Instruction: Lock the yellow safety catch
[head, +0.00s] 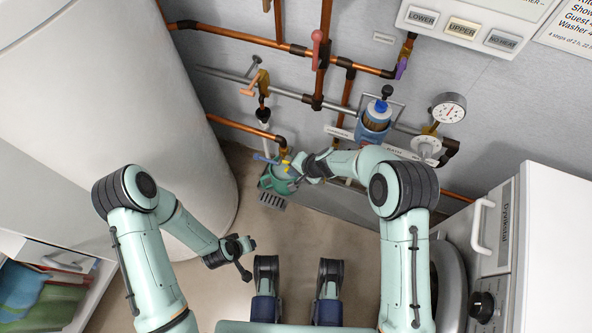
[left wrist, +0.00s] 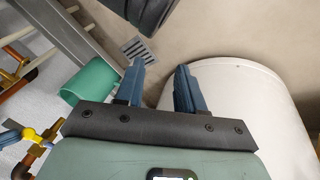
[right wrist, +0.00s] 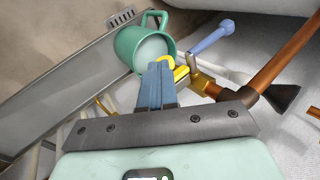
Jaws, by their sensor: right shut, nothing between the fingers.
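The yellow safety catch (right wrist: 181,73) is a small bright yellow piece on the brass tap, with a curved part just beyond my right fingertips. It also shows small in the head view (head: 285,167). The tap's blue lever (right wrist: 212,36) sticks out beside it. My right gripper (right wrist: 157,68) is shut and empty, its tips very close to the catch; I cannot tell if they touch. In the head view it (head: 294,182) is over the green bucket (right wrist: 135,45). My left gripper (left wrist: 160,80) is open and empty, low over the floor, away from the tap.
The green bucket stands under the tap beside a grey trough (right wrist: 60,85). Copper pipes (head: 235,125) run along the wall. A large white tank (head: 110,80) stands left, a white dryer (head: 510,240) right. A floor drain (head: 272,201) lies near the bucket. The middle floor is mostly clear.

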